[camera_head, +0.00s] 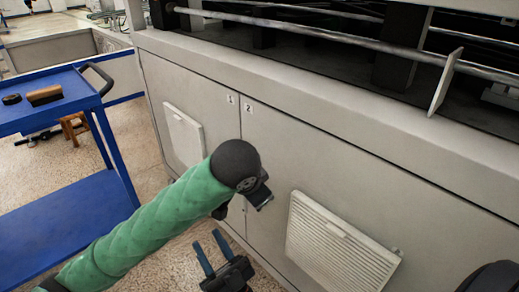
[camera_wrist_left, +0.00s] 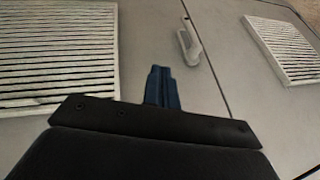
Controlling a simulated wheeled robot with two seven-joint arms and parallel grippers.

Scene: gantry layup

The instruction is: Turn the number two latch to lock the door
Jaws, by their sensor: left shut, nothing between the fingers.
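The grey cabinet has two doors with labels 1 and 2 at the top of the seam between them, door one (camera_head: 165,85) on the left and door two (camera_head: 340,170) on the right. A pale latch handle (camera_wrist_left: 189,43) shows beside the seam in the left wrist view; its number cannot be read there. My left gripper (camera_wrist_left: 160,74) has its blue fingers together, empty, in front of the door and short of the latch in the picture. In the head view its arm hides the latch area. My right gripper (camera_head: 207,241) is low, with its blue fingers apart and empty.
Louvred vents (camera_head: 338,245) and (camera_head: 184,135) stand out from the doors. A rail runs along the cabinet top. Speckled floor (camera_head: 175,270) lies open below.

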